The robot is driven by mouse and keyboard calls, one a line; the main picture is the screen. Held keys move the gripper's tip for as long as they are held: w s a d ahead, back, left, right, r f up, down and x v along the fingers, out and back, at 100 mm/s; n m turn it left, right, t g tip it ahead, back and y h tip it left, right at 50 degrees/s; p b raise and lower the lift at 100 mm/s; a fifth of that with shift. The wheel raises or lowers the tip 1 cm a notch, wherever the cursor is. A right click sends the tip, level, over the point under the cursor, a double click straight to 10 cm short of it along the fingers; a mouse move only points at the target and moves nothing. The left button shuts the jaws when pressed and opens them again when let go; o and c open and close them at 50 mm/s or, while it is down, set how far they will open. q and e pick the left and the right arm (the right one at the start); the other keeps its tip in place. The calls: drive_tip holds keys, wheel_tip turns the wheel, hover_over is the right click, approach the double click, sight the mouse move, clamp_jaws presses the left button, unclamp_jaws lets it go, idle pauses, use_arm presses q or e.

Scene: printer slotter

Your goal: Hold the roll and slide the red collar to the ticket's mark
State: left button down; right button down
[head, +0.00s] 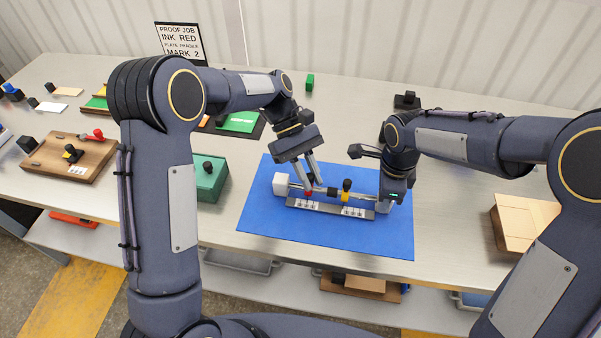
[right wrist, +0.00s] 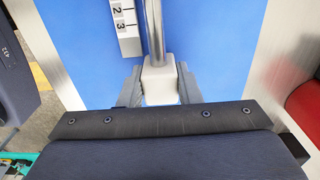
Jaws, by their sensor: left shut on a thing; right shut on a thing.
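The roll is a grey shaft (head: 327,191) lying across a dark base with a white block (head: 281,184) at its left end. My left gripper (head: 309,182) is shut on the red collar (head: 308,191), reaching down from above; its fingers partly hide the collar. A yellow collar (head: 346,197) with a black knob sits further right on the shaft. My right gripper (right wrist: 158,88) is shut on the white end block (right wrist: 159,72) at the shaft's right end. The ticket (head: 180,42) reads "PROOF JOB, INK RED, PLATE FRAGILE, MARK 2". White number scales (head: 354,212) lie along the base's front.
The assembly is on a blue mat (head: 262,222). A green box (head: 207,177) with a black knob stands left of the mat. A wooden board (head: 70,158) with a red-handled tool lies far left, and a cardboard-coloured box (head: 520,222) stands at right.

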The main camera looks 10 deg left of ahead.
use_arm(q)
drive_tip(key=c, duration=1.3)
unclamp_jaws()
drive_tip(key=shift+c, duration=0.2)
drive_tip(key=shift+a, duration=0.1)
drive_tip(key=v, duration=1.2)
use_arm(e)
drive_tip(key=c, duration=1)
unclamp_jaws()
drive_tip(key=shift+o, duration=0.2)
drive_tip(key=shift+r, duration=0.1)
